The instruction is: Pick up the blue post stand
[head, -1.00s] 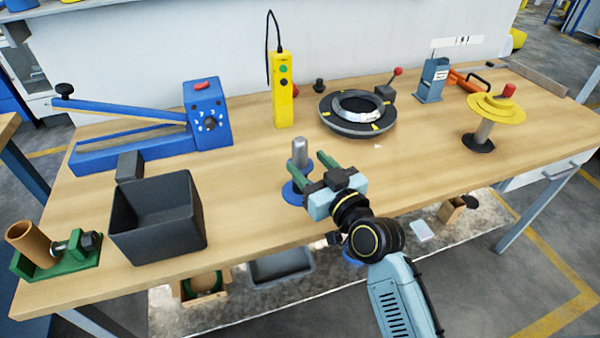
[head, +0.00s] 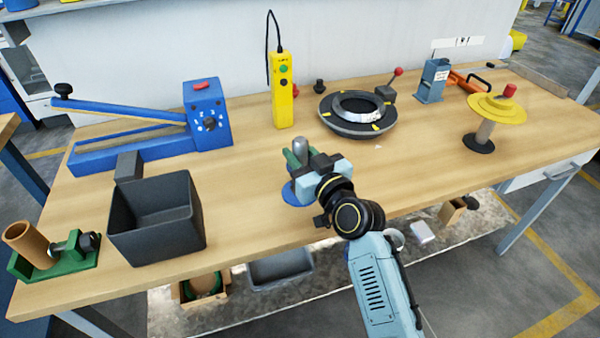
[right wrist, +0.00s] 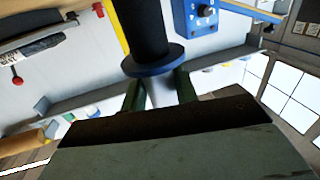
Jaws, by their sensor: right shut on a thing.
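The blue post stand (head: 289,194) has a round blue base and a grey metal post. It stands upright on the wooden table near the front edge, partly hidden behind my gripper. My right gripper (head: 297,160) has its green fingers on either side of the post and is shut on it. In the right wrist view the fingers (right wrist: 160,92) close around the light post, with a blue disc (right wrist: 153,62) and a dark cylinder just beyond them. My left gripper is not in view.
A dark open bin (head: 158,240) and a green fixture with a brown tube (head: 50,250) stand to the left. A blue lever tool (head: 150,140), a yellow pendant (head: 282,90), a dark turntable (head: 357,115) and a yellow-topped spool stand (head: 485,125) stand around.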

